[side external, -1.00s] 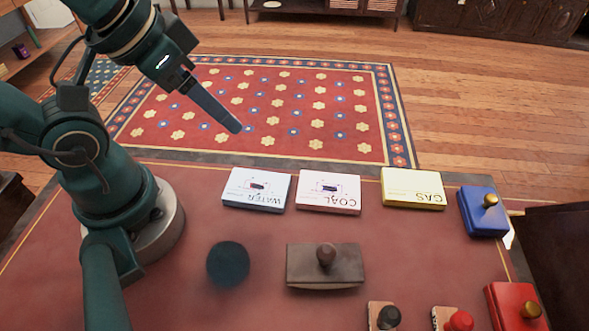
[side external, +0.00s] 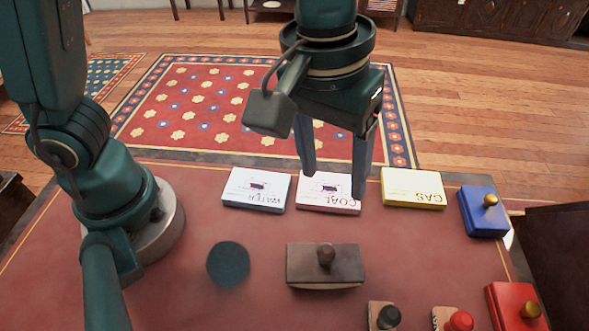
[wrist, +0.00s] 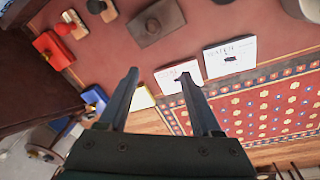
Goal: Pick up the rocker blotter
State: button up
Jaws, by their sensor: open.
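The rocker blotter (side external: 305,266) is a dark grey-brown block with a round brown knob, lying on the red tabletop in the side view. In the wrist view the rocker blotter (wrist: 148,24) shows near the top edge, beyond my fingertips. My gripper (side external: 335,186) is open and empty, pointing down behind the blotter in the side view, in front of the COAL box in the picture. In the wrist view my gripper (wrist: 158,75) has its two fingers spread apart with nothing between them.
Behind the blotter lie the WATER box (side external: 257,190), COAL box (side external: 318,178) and yellow GAS box (side external: 413,188). A dark round disc (side external: 228,264) is left. Stamps (side external: 384,316), a blue box (side external: 483,212) and a red box (side external: 515,306) are right. Bare tabletop surrounds the blotter.

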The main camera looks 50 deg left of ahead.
jog(key=m+g, duration=0.1)
jog(key=m, duration=0.1)
send_over(327, 249)
jog(key=shift+y, duration=0.4)
notch_tip(327, 249, down, 4)
jog(key=shift+f, duration=2.6)
grip_shut()
